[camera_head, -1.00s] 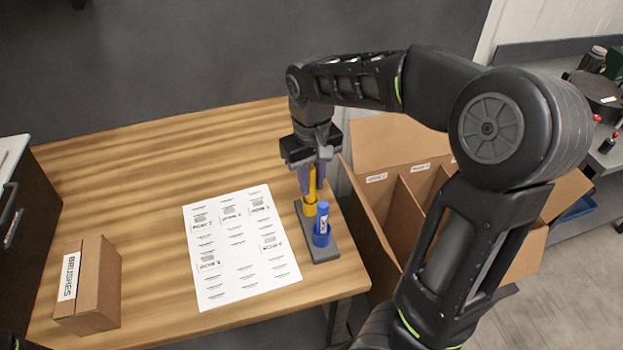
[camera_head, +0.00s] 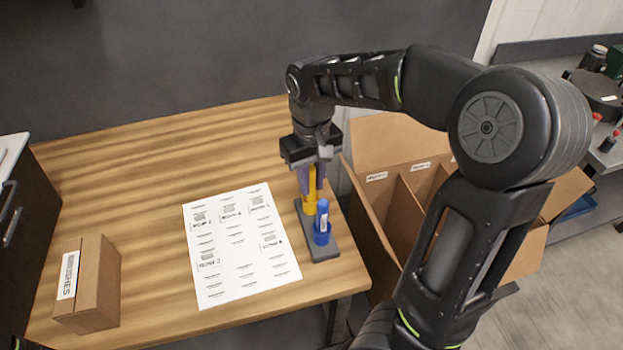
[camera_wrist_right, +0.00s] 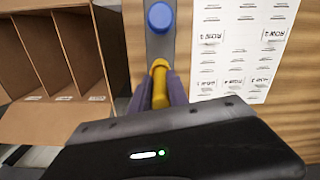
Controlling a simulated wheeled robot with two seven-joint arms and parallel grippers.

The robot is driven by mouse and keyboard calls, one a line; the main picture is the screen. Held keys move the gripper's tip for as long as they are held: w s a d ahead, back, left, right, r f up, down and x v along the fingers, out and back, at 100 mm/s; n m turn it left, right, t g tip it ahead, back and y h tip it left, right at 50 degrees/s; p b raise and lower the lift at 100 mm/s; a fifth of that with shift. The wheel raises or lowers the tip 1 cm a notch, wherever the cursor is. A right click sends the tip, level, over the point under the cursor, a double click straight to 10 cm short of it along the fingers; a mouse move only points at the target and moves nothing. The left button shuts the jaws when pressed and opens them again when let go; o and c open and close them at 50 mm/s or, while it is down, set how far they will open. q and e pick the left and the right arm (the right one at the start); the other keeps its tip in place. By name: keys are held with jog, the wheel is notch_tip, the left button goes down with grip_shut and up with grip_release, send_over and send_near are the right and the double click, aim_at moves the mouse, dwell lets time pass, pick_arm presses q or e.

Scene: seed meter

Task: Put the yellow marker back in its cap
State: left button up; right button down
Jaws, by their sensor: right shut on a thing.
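The yellow marker (camera_head: 312,184) stands upright between the fingers of my right gripper (camera_head: 312,175), which is shut on it. Its lower end meets the yellow cap (camera_head: 309,206) on the grey holder (camera_head: 324,252); how deep it sits in the cap I cannot tell. A blue marker or cap (camera_head: 321,222) stands upright on the same holder, in front of the yellow one. In the right wrist view the yellow marker (camera_wrist_right: 160,90) lies between the two purple-grey fingers, with the blue piece (camera_wrist_right: 159,17) beyond it. My left gripper is not in view.
A printed sheet (camera_head: 240,245) lies left of the holder. A cardboard box labelled for brushes (camera_head: 98,285) stands at the table's front left. An open divided carton (camera_head: 398,215) stands right of the table. The back of the table is clear.

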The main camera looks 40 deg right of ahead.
aim_at(312, 169)
jog(key=shift+f+b, duration=0.35)
jog(key=shift+f, duration=0.15)
dwell(0.3)
jog(key=c, duration=1.2)
grip_release()
jog(key=shift+r, duration=3.95)
